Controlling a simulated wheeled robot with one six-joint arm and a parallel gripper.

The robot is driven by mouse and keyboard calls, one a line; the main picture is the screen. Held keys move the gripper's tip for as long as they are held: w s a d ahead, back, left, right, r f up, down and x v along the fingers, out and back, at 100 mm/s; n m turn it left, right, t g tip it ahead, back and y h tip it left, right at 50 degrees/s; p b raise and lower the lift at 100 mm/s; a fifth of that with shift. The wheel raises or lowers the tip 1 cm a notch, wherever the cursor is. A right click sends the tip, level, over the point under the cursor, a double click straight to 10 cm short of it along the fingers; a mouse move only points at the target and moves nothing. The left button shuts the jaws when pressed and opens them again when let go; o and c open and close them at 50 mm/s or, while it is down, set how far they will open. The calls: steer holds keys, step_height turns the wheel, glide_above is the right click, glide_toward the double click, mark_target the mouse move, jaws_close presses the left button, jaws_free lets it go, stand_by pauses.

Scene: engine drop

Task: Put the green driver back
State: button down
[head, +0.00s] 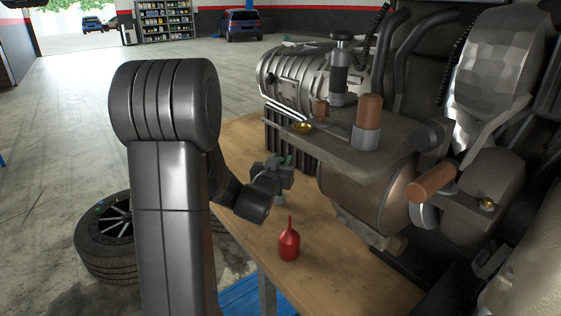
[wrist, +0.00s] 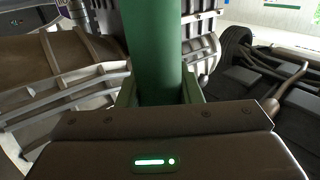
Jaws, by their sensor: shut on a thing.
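The green driver shows large in the wrist view (wrist: 153,50) as a smooth green shaft or handle running up out of the picture between the fingers. My gripper (wrist: 157,92) is shut on it. In the head view my gripper (head: 280,172) is over the wooden workbench (head: 330,260), in front of the engine block. Only a small bit of green shows at its jaws there, so the driver's ends are mostly hidden. I cannot tell which place the driver belongs in.
A red funnel-shaped bottle (head: 289,245) stands on the bench below and near my gripper. The large engine (head: 375,165) fills the right side, close to the gripper. A tyre (head: 106,238) lies on the floor at left. A dark car (head: 241,25) is far back.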

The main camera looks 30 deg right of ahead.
steer(key=shift+f+b, duration=0.65)
steer(key=shift+b, duration=0.1)
steer(key=c, duration=0.9)
jaws_free()
steer(key=shift+s+a, duration=0.1)
steer(key=b+v, duration=0.2)
steer(key=v, duration=1.1)
steer(key=shift+s+a, duration=0.2)
steer(key=shift+s, duration=0.05)
steer(key=p+x, duration=0.2)
steer(key=x, duration=1.2)
steer(key=shift+a, duration=0.1)
steer(key=shift+r, duration=0.2)
